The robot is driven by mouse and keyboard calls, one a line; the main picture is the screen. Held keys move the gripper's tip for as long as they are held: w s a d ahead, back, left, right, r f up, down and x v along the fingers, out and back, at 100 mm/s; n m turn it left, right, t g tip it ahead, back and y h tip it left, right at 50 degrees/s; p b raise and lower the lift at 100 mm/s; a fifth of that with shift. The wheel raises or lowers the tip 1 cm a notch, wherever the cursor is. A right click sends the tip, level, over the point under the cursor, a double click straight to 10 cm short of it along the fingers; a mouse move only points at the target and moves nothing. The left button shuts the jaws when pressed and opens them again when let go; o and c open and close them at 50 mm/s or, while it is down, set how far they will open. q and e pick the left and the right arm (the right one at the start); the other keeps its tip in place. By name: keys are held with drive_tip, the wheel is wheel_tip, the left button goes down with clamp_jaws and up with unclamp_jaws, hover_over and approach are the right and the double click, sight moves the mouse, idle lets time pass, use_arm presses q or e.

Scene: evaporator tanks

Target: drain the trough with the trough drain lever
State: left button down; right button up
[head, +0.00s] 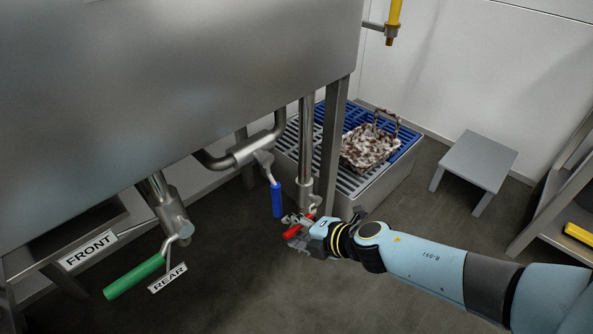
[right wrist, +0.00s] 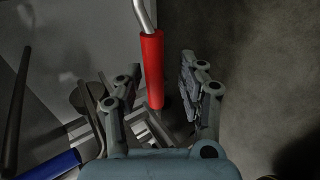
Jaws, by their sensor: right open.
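A steel tank (head: 170,90) fills the upper left of the head view. Three lever handles hang below it: a green one (head: 134,277), a blue one (head: 277,200) and a red one (head: 290,232). The red handle is on the vertical pipe (head: 306,150). My right gripper (head: 299,234) is at the red handle. In the right wrist view, the red handle (right wrist: 152,68) stands between the two open fingers of my gripper (right wrist: 155,85), with a gap visible on each side. Which lever is marked as the trough drain cannot be read. My left gripper is out of view.
Signs reading FRONT (head: 90,250) and REAR (head: 167,278) are near the green lever. A blue-and-grey grated platform (head: 375,187) holds a dirty basket (head: 369,148) behind the tank leg (head: 334,150). A grey stool (head: 478,160) stands at right.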

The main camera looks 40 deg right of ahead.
drive_tip(key=shift+r, duration=0.1)
drive_tip(key=v, duration=1.2)
